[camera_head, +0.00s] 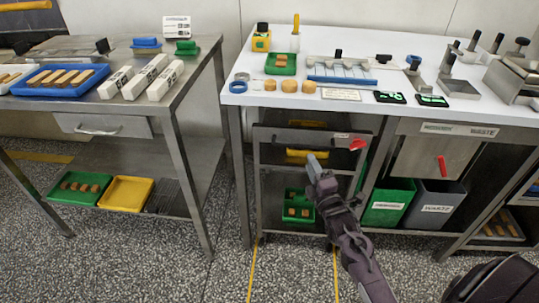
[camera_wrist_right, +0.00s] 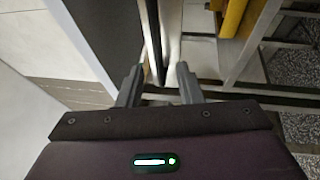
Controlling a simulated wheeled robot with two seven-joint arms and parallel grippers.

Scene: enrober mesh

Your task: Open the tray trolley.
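The tray trolley (camera_head: 258,185) is a grey metal frame under the white-topped table, with a dark horizontal bar near its top and a red latch (camera_head: 357,144) at its upper right corner. A yellow tray (camera_head: 298,157) and a green tray (camera_head: 294,197) with brown pieces show inside it. My right gripper (camera_head: 312,163) is in front of the trolley's upper part, left of and below the latch. In the right wrist view, its fingers (camera_wrist_right: 158,84) are apart, with an upright metal edge ahead between them; contact cannot be told. My left gripper is not in view.
A green bin (camera_head: 390,203) and a grey bin (camera_head: 437,203) stand right of the trolley. A steel table (camera_head: 213,62) with trays and a drawer stands at the left. Yellow floor lines run forward from the trolley; the speckled floor there is clear.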

